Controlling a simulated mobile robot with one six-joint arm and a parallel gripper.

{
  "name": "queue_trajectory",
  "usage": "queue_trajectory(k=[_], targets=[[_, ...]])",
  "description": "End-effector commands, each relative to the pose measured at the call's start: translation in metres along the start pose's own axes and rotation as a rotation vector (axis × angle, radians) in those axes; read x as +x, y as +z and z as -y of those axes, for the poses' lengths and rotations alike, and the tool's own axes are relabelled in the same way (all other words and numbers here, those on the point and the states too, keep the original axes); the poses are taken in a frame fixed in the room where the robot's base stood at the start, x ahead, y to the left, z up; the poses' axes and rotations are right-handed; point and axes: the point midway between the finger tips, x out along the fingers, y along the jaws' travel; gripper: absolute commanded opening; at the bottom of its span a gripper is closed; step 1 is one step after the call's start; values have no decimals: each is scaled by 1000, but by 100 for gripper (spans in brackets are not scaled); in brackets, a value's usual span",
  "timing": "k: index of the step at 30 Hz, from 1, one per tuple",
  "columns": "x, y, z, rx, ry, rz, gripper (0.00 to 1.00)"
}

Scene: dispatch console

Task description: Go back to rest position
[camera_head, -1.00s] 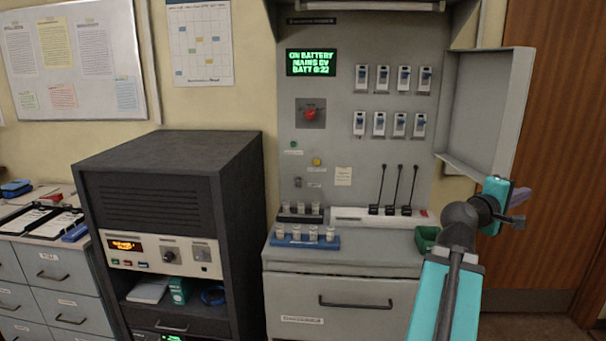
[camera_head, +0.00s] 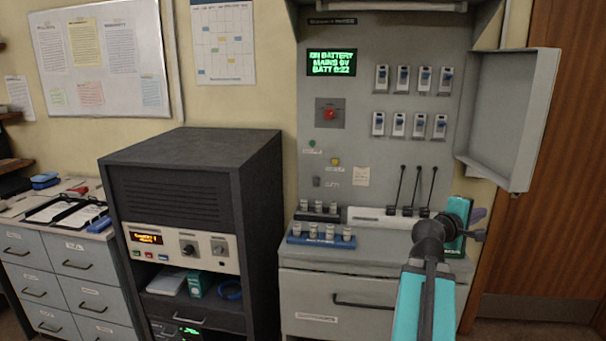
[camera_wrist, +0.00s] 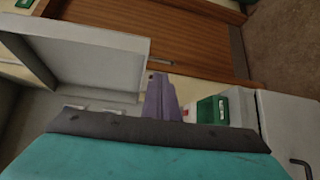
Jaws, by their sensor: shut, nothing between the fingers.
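My gripper (camera_head: 478,214) is at the right in the head view, partly behind my dark wrist. Its purple fingers also show in the wrist view (camera_wrist: 160,98), shut with nothing between them. In the head view it stands in front of the right part of the console, below the open cabinet door (camera_head: 507,120). That door shows large at the left in the wrist view (camera_wrist: 88,55). It looks apart from the gripper, though the exact gap cannot be told.
The grey console panel (camera_head: 430,150) carries switches, a red knob and three black levers. Below are a blue rack (camera_head: 322,239) and a drawer. A dark equipment rack (camera_head: 190,180) stands left. A wooden door (camera_head: 560,180) is at right.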

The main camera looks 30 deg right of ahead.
Motion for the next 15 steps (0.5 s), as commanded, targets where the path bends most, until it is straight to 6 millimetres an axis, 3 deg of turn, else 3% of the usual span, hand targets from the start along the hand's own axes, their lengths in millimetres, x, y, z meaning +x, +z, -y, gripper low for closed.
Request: queue_trajectory(k=[1,6,15], targets=[[-5,-23,18,-18,-20,-30,0],[-24,-84,72,-61,-83,-116,0],[-73,-172,176,-130,-213,-249,0]])
